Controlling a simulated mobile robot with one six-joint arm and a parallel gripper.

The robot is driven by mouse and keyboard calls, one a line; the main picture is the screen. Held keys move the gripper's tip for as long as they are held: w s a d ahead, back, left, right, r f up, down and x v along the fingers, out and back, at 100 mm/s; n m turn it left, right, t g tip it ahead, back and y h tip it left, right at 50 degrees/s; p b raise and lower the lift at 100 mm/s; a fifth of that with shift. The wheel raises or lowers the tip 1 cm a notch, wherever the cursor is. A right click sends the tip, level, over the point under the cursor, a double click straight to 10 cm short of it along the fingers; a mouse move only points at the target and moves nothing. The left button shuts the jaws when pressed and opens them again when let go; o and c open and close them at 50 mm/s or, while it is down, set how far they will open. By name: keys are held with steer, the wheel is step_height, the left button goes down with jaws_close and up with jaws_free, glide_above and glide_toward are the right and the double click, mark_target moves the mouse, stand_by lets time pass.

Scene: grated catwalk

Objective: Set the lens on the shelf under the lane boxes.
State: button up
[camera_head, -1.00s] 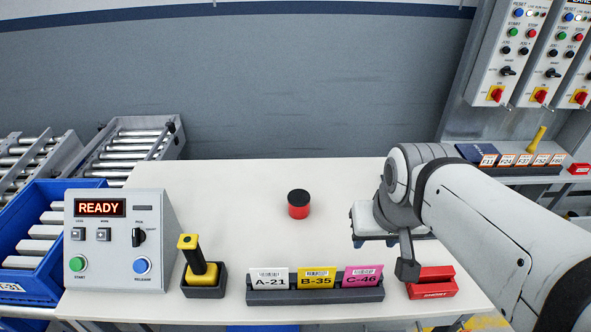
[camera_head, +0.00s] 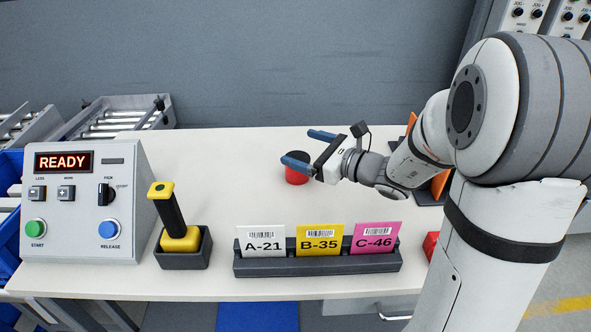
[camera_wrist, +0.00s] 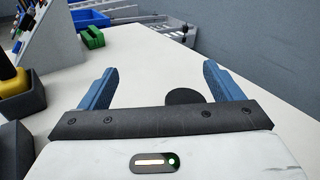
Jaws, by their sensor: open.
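The lens appears to be a short red cylinder with a black top (camera_head: 296,175), standing upright on the white table. My gripper (camera_head: 298,147) is open, its two blue fingers pointing left, and the lower finger crosses in front of the cylinder's upper part. In the wrist view my gripper (camera_wrist: 159,68) shows a black disc (camera_wrist: 185,96), likely the lens top, between the fingers and nearer the right one. Its near edge is hidden by the gripper body. The lane boxes (camera_head: 528,14) show only at the top right; the shelf under them is out of view.
Orange pieces (camera_head: 440,184) and a red object (camera_head: 430,246) are partly behind my arm. The table's middle left is clear.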

mark_target(293, 157)
steer(key=w+f+m+t, duration=0.1)
steer(key=f, duration=0.2)
steer(key=w+d+f+m+b, duration=0.1)
steer(key=f, duration=0.2)
steer(key=w+f+m+t, duration=0.1)
steer(key=f, duration=0.2)
steer(key=shift+w+d+f+t+h+b, duration=0.25)
steer(key=shift+w+d+t+h+b, duration=0.05)
steer(key=shift+w+d+h+b, duration=0.1)
steer(key=x, duration=0.6)
steer(key=shift+w+a, duration=0.15)
steer(key=shift+a, duration=0.15)
steer(key=shift+c, duration=0.3)
steer(key=shift+d, duration=0.1)
steer(key=c, duration=1)
